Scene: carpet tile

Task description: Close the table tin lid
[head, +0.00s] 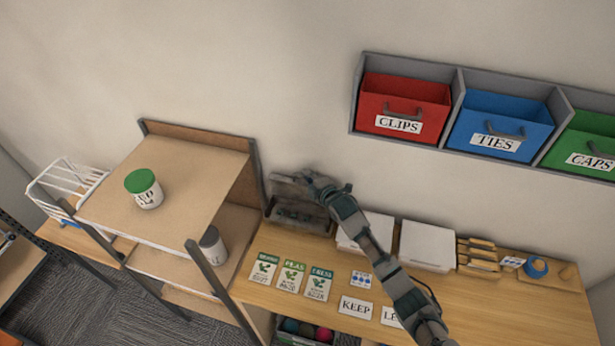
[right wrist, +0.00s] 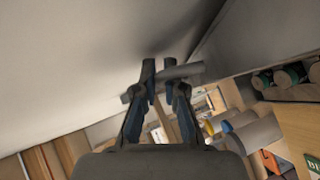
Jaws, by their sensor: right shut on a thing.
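The table tin (head: 296,216) is a dark grey metal box on the wooden table, beside the shelf unit and close to the wall. Its lid (head: 285,187) stands raised at the back, so the tin is open. My right gripper (head: 309,182) is at the upper part of the lid. In the right wrist view, my right gripper (right wrist: 164,72) has its fingers closed on a grey bar-like piece, which looks like part of the lid (right wrist: 184,72). My arm and the gripper hide part of the lid. My left gripper is out of view.
A shelf unit (head: 190,165) stands left of the tin, with a green-lidded jar (head: 144,188) on top. Cards (head: 291,276) lie in front of the tin. White trays (head: 427,246) stand to its right. Wall bins (head: 403,104) hang above right.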

